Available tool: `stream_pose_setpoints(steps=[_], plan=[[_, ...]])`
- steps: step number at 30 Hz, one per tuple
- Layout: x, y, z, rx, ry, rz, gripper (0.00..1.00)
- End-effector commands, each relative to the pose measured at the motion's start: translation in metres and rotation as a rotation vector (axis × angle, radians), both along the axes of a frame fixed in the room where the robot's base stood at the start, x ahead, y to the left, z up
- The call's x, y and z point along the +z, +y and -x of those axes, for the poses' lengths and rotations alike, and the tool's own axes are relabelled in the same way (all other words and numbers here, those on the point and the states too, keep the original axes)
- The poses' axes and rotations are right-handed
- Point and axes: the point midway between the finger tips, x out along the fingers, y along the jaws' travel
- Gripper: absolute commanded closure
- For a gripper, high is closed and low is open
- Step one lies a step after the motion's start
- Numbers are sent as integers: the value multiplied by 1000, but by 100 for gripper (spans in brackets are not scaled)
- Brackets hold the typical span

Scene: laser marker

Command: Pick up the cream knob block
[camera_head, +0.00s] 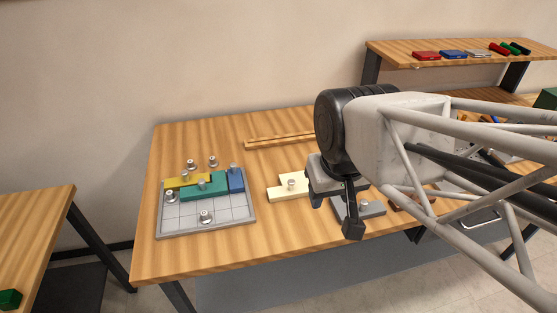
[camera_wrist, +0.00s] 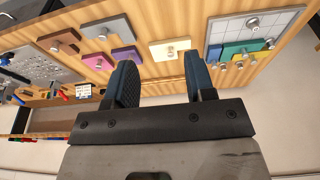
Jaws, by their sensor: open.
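The cream knob block (camera_head: 280,194) lies flat on the wooden table, right of the grid tray, with a small metal knob standing on top. In the wrist view the cream block (camera_wrist: 158,52) shows whole, beyond the gap between the fingers. My gripper (camera_head: 334,212) is just right of the block in the head view and hides part of its right side. In the wrist view my gripper (camera_wrist: 159,62) has its two dark fingers wide apart with nothing between them.
The grid tray (camera_head: 215,228) at left holds yellow, teal and blue knob blocks. A wooden strip (camera_head: 280,140) lies behind.

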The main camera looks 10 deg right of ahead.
Motion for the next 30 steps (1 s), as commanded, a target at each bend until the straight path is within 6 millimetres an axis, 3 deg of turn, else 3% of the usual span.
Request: stream_pose_setpoints(steps=[20, 26, 30], plan=[[0, 0, -2, 9, 2, 2, 46], [-3, 0, -17, 76, 17, 17, 46], [-7, 0, -38, 173, 37, 36, 46]])
